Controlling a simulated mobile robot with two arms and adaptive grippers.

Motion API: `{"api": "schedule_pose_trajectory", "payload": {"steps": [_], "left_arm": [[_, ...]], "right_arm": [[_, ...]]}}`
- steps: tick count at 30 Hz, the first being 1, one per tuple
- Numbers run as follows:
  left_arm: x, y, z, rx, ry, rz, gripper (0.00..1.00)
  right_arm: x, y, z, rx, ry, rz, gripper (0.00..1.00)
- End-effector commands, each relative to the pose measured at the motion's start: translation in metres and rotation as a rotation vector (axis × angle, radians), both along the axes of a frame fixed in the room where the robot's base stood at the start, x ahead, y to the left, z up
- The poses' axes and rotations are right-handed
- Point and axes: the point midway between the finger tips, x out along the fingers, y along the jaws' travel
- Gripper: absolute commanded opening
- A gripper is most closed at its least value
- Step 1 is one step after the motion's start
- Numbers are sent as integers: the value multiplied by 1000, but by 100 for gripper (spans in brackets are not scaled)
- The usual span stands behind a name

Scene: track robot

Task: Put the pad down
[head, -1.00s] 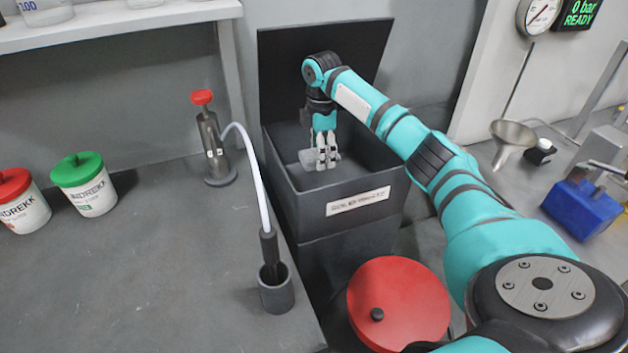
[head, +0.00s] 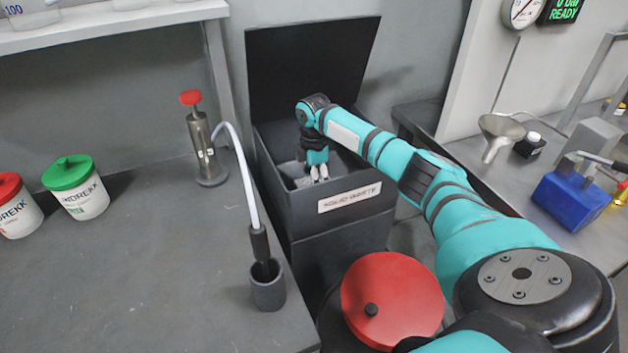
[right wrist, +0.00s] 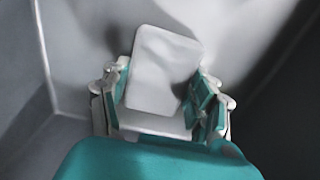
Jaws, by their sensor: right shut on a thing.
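The pad (right wrist: 163,72) is a pale grey-white flat piece with rounded corners, between the fingers of my right gripper (right wrist: 160,105) in the right wrist view. My right gripper (head: 318,174) is shut on it. In the head view the gripper points down inside the dark open bin (head: 291,215), below its rim. The bin carries a white label (head: 349,197) that seems to read "SOLID WASTE". Whether the pad touches the bin floor, I cannot tell. My left gripper is not in view.
The bin's lid (head: 310,75) stands open behind. To the left are a hand pump (head: 204,145) with a red knob, a hose, a small dark cup (head: 268,290) and a green-lidded tub (head: 77,188). A red round lid (head: 395,300) is in front.

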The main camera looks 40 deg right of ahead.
Motion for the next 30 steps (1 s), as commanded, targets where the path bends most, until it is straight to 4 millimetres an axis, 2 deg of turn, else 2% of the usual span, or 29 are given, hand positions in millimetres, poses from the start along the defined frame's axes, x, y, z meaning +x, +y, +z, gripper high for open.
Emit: {"api": "schedule_pose_trajectory", "payload": {"steps": [5,6,10,21,26,30], "left_arm": [[0,0,1,0,0,0,0],[0,0,0,0,0,0,0],[0,0,0,0,-1,0,0],[0,0,0,0,-1,0,0],[0,0,2,0,-1,0,0],[0,0,3,0,-1,0,0]], "right_arm": [[0,0,-3,0,1,0,35],[0,0,-3,0,0,0,66],[0,0,-3,0,0,0,83],[0,0,3,-1,-2,-1,84],[1,0,28,0,-3,0,84],[1,0,59,0,-4,0,84]]}}
